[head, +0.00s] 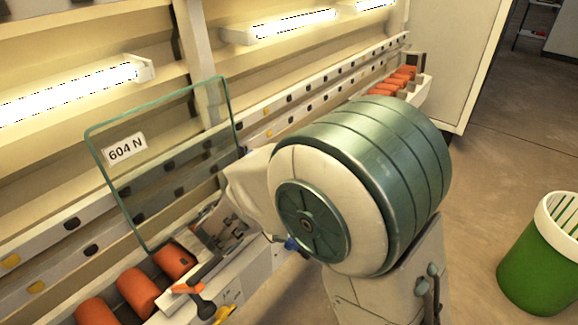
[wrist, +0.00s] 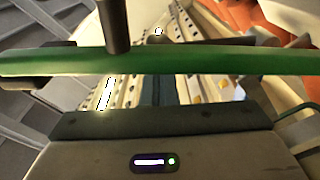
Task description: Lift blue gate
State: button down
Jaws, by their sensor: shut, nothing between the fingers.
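A small blue part (head: 291,244) shows beside my arm at the machine's near side in the head view. Most of it is hidden, and I cannot tell whether it is the blue gate. In the wrist view my gripper (wrist: 163,90) points at the machine with its dark fingers together and empty. A green glass edge (wrist: 240,61) crosses in front of the wrist camera. No blue gate can be made out there. In the head view my large arm link covers the middle of the machine, and the fingertips cannot be made out.
A clear glass pane (head: 178,165) labelled 604 N stands upright on the machine, close to my wrist. Orange rollers (head: 137,291) line the near left, with others (head: 398,80) at the far end. A green bin (head: 542,262) stands on open floor at right.

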notch_tip(320, 180, up, 2)
jog(key=w+a, duration=0.2)
jog(key=a, duration=0.1)
jog(key=p+v, duration=0.1)
jog(key=v, duration=0.8)
jog(key=shift+s+d+p, duration=0.15)
jog(key=shift+d+p, duration=0.05)
jog(key=shift+p, duration=0.1)
jog(key=shift+a+p, duration=0.15)
jog(key=shift+p, duration=0.35)
jog(key=s+a+p, duration=0.1)
jog(key=p, duration=0.4)
jog(key=s+a+p, duration=0.1)
jog(key=p, duration=0.5)
jog(key=shift+s+a+r+g, duration=0.15)
jog(key=shift+a+r+g, duration=0.05)
jog(key=shift+r+g, duration=0.1)
jog(key=shift+f+h, duration=0.1)
jog(key=shift+h, duration=0.3)
